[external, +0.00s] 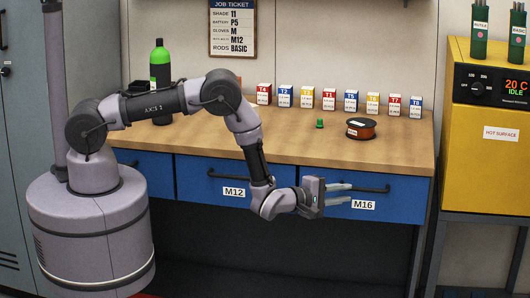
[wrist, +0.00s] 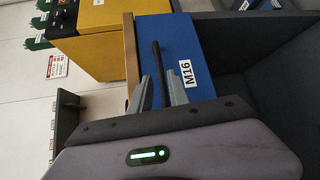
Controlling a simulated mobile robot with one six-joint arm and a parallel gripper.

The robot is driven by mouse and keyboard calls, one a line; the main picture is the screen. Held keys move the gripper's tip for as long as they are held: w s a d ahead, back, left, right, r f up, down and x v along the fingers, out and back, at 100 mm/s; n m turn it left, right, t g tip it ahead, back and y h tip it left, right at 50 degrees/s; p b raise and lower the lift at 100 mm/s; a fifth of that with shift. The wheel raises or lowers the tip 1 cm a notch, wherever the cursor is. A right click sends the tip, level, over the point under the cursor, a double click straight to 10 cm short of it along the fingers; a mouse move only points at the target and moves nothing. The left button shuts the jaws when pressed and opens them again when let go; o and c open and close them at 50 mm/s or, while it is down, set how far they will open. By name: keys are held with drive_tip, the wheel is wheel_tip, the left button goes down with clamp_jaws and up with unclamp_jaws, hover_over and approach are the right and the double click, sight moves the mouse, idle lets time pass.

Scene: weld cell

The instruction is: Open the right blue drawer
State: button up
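The right blue drawer (external: 408,203) has an M16 label (external: 363,205) and a dark bar handle (external: 372,189). Its front looks flush with the other drawer fronts, so it appears shut. My gripper (external: 349,194) is in front of it, its two grey fingers pointing right along the handle. In the wrist view the blue front (wrist: 198,38) and handle (wrist: 156,62) show ahead. The handle runs between the fingertips of my gripper (wrist: 158,90), with visible gaps to each side, so the gripper is open. Contact with the handle cannot be told.
The M12 drawer (external: 195,178) is to the left, behind my forearm. A yellow oven (external: 485,145) stands at the right. Space under the drawers is dark and open.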

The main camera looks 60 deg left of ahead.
sight(363, 190)
drive_tip(key=w+b, duration=0.1)
drive_tip(key=w, duration=0.5)
drive_tip(key=w+f+b, duration=0.1)
drive_tip(key=w, duration=0.1)
drive_tip(key=shift+w+f+b, duration=0.1)
drive_tip(key=shift+w+b, duration=0.25)
drive_tip(key=shift+w, duration=0.05)
clamp_jaws()
idle(0.8)
